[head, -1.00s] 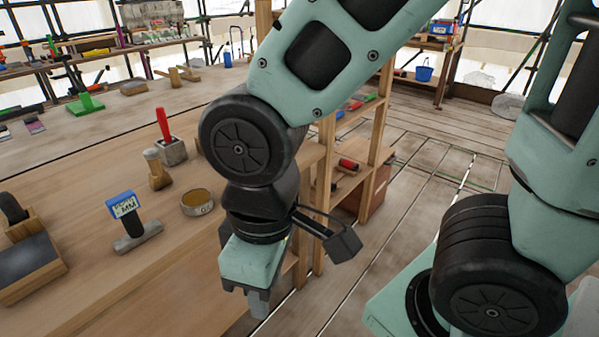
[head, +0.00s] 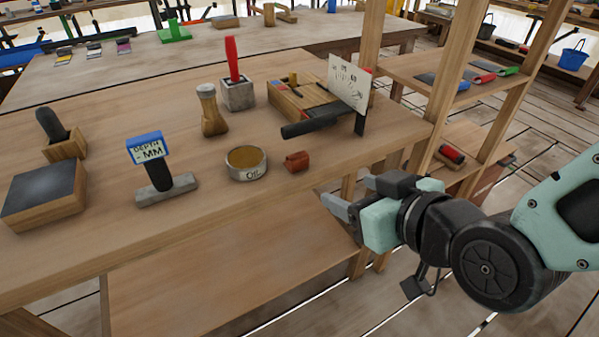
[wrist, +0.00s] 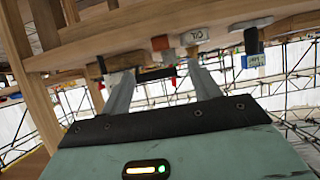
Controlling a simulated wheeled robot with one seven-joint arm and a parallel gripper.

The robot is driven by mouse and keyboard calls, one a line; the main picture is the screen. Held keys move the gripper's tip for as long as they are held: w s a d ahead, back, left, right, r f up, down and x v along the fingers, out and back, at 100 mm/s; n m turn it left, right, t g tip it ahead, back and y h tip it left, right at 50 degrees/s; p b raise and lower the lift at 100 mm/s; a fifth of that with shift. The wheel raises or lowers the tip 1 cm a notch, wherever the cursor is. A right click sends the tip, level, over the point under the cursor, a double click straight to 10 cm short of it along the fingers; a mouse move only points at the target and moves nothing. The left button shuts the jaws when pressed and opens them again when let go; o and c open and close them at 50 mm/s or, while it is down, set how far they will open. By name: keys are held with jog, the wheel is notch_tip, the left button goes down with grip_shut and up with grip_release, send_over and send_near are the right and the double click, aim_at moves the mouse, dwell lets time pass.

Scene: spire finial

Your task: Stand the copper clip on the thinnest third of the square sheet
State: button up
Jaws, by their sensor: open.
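The copper clip (head: 297,161) is a small reddish-brown piece lying near the front edge of the bench, right of the oil tin. In the wrist view a small copper-brown piece (wrist: 160,43) shows beyond the fingers. A pale square sheet (head: 348,85) with dark marks stands upright at the right end of a wooden block. Its three thirds and their thicknesses cannot be told apart from here. My gripper (head: 345,203) is open and empty, off the front edge of the bench, right of and below the clip. Both fingers (wrist: 160,75) show apart in the wrist view.
The oil tin (head: 246,163) is left of the clip. The wooden block (head: 290,98) and a black bar (head: 309,125) are behind it. A depth gauge (head: 160,170), a red-handled tool (head: 234,75) and a wooden post (head: 455,80) stand around. The bench front near the clip is clear.

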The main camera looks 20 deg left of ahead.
jog(key=p, duration=0.1)
send_near(300, 162)
jog(key=x, duration=0.5)
jog(key=shift+s+d+f, duration=0.1)
jog(key=shift+s+f, duration=0.05)
jog(key=shift+f, duration=0.05)
jog(key=shift+r+p+x, duration=0.1)
jog(key=shift+p+x, duration=0.05)
jog(key=shift+x, duration=1.2)
jog(key=shift+r+p+x, duration=0.15)
jog(key=shift+x, duration=1.2)
jog(key=shift+t+y, duration=0.3)
jog(key=c, duration=1.1)
jog(key=shift+c, duration=0.2)
